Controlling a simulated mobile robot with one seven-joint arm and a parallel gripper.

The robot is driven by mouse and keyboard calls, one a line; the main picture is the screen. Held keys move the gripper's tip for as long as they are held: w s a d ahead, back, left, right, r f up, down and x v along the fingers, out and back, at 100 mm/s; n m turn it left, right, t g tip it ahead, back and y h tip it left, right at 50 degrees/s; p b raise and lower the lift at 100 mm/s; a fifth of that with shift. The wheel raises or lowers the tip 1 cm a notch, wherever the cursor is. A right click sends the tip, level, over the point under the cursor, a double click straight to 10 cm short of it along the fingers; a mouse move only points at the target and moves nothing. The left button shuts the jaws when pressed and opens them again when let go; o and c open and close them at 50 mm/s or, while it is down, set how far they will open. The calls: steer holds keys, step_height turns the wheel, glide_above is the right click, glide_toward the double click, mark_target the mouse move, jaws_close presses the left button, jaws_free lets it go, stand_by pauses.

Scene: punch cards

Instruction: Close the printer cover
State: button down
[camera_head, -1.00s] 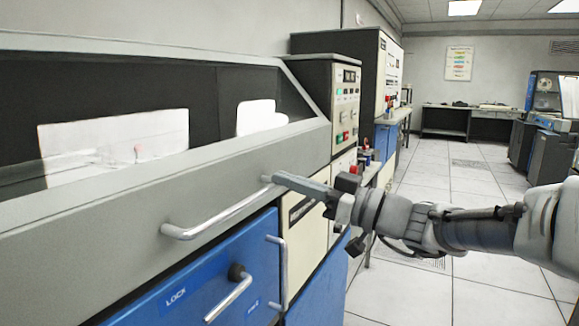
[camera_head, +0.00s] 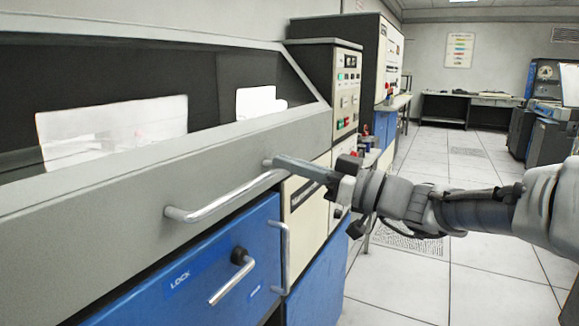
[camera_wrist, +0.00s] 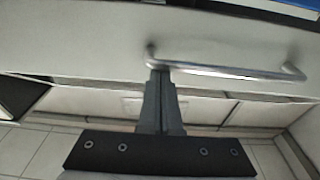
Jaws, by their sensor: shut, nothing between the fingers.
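The printer cover (camera_head: 120,166) is a grey sloped panel with dark windows, at the left of the head view, above blue cabinet doors. A silver bar handle (camera_head: 222,202) runs along its lower front edge. My gripper (camera_head: 278,162) comes in from the right, its fingers together and empty, with the tips at the right end of the handle. In the wrist view the closed fingers (camera_wrist: 160,72) are at the left end of the handle (camera_wrist: 235,73). They overlap the bar there, but I cannot tell whether they touch it.
A blue cabinet door (camera_head: 205,270) with a "LOCK" label and its own handle is below the cover. A control panel (camera_head: 346,90) with buttons stands behind, near my gripper. The white tiled floor (camera_head: 400,285) to the right is open.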

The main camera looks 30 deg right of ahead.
steer(key=s+d+f, duration=0.4)
steer(key=s, duration=0.2)
steer(key=shift+s, duration=0.15)
steer(key=shift+s+d, duration=0.1)
steer(key=shift+d, duration=0.1)
